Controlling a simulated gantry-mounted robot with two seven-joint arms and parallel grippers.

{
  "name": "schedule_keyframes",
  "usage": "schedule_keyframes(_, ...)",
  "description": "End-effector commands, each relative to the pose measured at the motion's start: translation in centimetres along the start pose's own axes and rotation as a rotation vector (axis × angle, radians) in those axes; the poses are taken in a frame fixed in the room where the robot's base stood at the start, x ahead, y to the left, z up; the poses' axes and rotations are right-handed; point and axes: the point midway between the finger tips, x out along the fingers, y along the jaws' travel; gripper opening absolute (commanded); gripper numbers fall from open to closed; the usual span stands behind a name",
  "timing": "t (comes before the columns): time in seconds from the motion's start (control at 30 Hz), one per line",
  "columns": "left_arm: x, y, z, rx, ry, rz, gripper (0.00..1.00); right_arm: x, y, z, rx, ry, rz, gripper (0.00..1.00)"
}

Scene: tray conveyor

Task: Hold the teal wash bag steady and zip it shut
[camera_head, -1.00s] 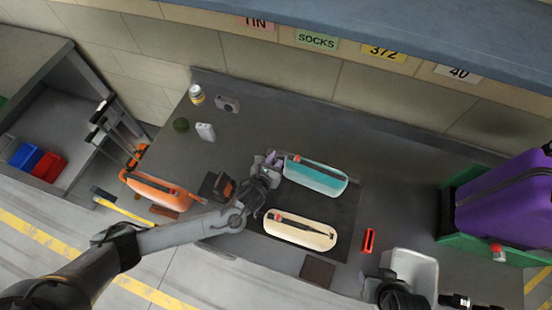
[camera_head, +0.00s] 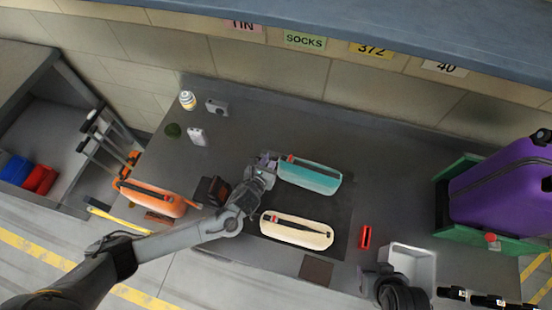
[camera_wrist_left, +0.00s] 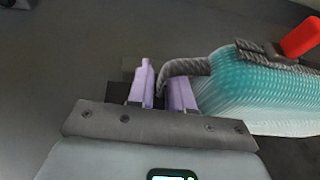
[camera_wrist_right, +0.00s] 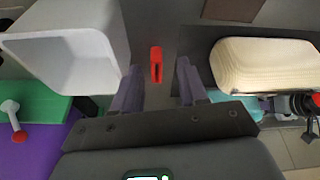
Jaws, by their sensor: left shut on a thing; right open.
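The teal wash bag (camera_head: 318,178) lies on the dark mat, with its red zip puller (camera_head: 291,158) near its left end. In the left wrist view the bag (camera_wrist_left: 235,85) has a dark zip band along its top, and the red puller (camera_wrist_left: 300,36) stands up from it. My left gripper (camera_wrist_left: 163,88) is shut on the grey braided loop (camera_wrist_left: 185,67) at the bag's left end; it also shows in the head view (camera_head: 266,161). My right gripper (camera_wrist_right: 160,73) is open and empty over the table's front right part, apart from the bag.
A cream bag (camera_head: 297,230) lies in front of the teal one. A red item (camera_head: 366,237) and a white bin (camera_head: 413,257) are to the right. A purple suitcase (camera_head: 500,195) stands in a green tray (camera_head: 455,232). An orange case (camera_head: 150,198) is left. The table behind the bag is clear.

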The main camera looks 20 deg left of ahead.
Motion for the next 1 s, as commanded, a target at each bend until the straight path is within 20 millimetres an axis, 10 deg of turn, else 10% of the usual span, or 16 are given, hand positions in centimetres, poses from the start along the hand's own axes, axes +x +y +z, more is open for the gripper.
schedule_keyframes(0.27, 0.0, -0.1, 0.0, -0.002, -0.001, -0.002, 0.00, 1.4, -3.1, -7.0, -0.374, 0.213, -0.002, 0.43)
schedule_keyframes(0.6, 0.0, -0.1, 0.0, -0.002, -0.001, -0.002, 0.00, 1.5, -14.1, -21.1, -1.415, 0.775, 0.182, 0.43)
schedule_keyframes(1.0, 0.0, -0.1, 0.1, -0.002, -0.001, -0.001, 0.00, 2.5, -21.7, -26.0, -2.551, 1.360, 0.703, 0.43)
